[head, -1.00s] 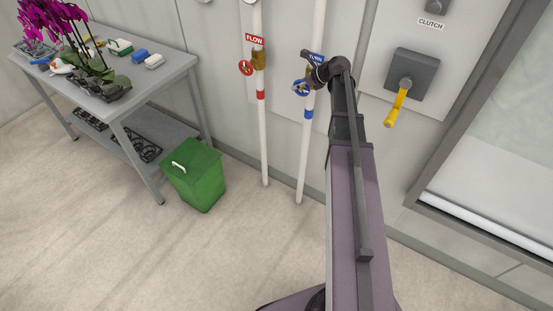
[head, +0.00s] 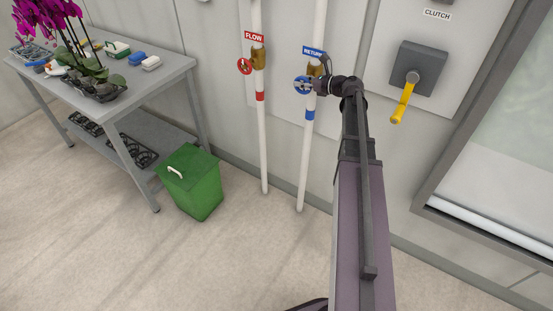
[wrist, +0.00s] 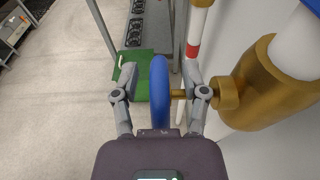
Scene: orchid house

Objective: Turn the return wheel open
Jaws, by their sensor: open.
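The blue return wheel (head: 301,84) is on the white pipe under the RETURN label (head: 313,51). In the wrist view the wheel (wrist: 159,92) shows edge-on, upright, joined by a thin stem to the brass valve body (wrist: 268,88) at the right. My gripper (wrist: 160,74) is open with a finger on each side of the wheel's rim; a gap shows on the left side. The right finger is close to the stem; I cannot tell whether it touches. In the head view my gripper (head: 317,88) is at the wheel's right, partly hidden by my wrist.
A red FLOW wheel (head: 244,66) is on the pipe to the left. A yellow CLUTCH lever (head: 402,103) hangs on the wall at the right. A green bin (head: 190,184) and a grey bench (head: 178,68) with orchids stand at the left. The floor between is clear.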

